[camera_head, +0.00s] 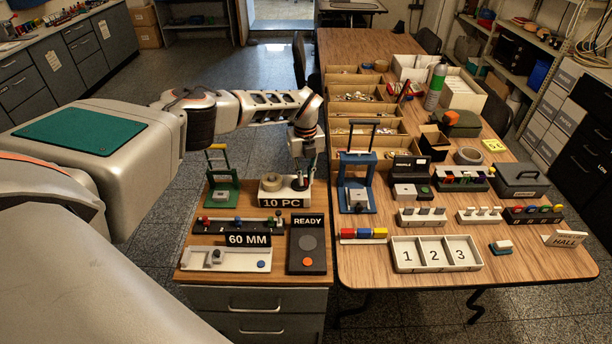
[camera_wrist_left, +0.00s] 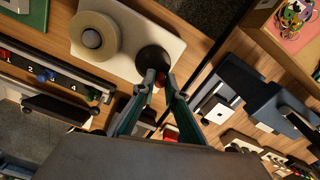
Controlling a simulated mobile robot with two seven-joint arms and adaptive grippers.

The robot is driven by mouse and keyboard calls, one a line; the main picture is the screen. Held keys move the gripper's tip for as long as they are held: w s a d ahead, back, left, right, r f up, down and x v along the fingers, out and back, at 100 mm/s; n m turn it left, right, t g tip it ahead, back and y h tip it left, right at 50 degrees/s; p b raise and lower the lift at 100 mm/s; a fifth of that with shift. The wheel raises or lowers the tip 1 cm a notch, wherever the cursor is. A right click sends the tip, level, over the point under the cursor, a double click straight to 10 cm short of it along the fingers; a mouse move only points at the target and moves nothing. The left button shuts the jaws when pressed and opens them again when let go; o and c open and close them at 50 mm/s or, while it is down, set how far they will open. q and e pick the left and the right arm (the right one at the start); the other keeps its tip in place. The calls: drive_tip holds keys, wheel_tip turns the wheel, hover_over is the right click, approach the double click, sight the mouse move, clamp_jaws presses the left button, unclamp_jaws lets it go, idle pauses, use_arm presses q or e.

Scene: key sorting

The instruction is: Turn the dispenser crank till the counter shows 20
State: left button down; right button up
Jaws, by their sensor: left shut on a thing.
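The dispenser (camera_head: 272,203) stands at the back of the small wooden cabinet top, a white base with a beige roll on its left and a front panel reading "10 PC" (camera_head: 282,203). In the left wrist view the white base (camera_wrist_left: 122,68) shows from above, with the roll (camera_wrist_left: 92,38) at upper left and a dark round crank disc (camera_wrist_left: 152,58) to its right. My left gripper (camera_head: 302,180) comes down over the right part of the dispenser. Its fingers (camera_wrist_left: 162,92) are shut on the crank handle (camera_wrist_left: 160,78), which they partly hide. My right gripper is in neither view.
A green press-like tool (camera_head: 220,185) stands left of the dispenser. In front are a "60 MM" device (camera_head: 248,240) and a "READY" box (camera_head: 308,250). A gap separates the cabinet from the big table, where a blue-framed device (camera_head: 357,185) stands to the right.

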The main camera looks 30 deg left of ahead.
use_arm(q)
drive_tip(key=m, duration=0.2)
drive_tip(key=shift+s+m, duration=0.25)
drive_tip(key=shift+m, duration=0.15)
drive_tip(key=m, duration=0.4)
drive_tip(key=shift+s+a+m, duration=0.15)
drive_tip(key=shift+s+m, duration=0.15)
drive_tip(key=shift+s, duration=0.1)
drive_tip(key=m, duration=0.4)
drive_tip(key=shift+s+a+m, duration=0.25)
drive_tip(key=shift+a+m, duration=0.05)
drive_tip(key=shift+a, duration=0.05)
drive_tip(key=shift+s+a+m, duration=0.1)
drive_tip(key=shift+m, duration=0.7)
drive_tip(key=c, duration=2)
unclamp_jaws()
drive_tip(key=shift+c, duration=0.2)
